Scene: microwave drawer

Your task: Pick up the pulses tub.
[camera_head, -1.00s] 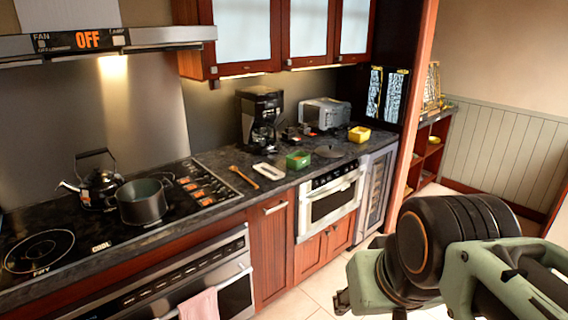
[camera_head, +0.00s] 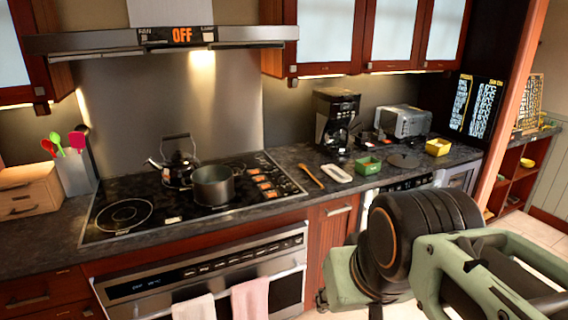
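A small green tub (camera_head: 368,165) sits on the dark counter right of the stove. A yellow tub (camera_head: 438,147) sits farther right on the same counter. No label is readable on either, so I cannot tell which is the pulses tub. My arm, green and black, fills the lower right of the head view, in front of the counter and well apart from both tubs. The fingers of my gripper cannot be made out.
A wooden spoon (camera_head: 311,176), white dish (camera_head: 336,173), coffee maker (camera_head: 335,122) and toaster (camera_head: 403,122) stand near the tubs. A pot (camera_head: 213,187) and kettle (camera_head: 178,165) sit on the stove. Floor shows at the far right.

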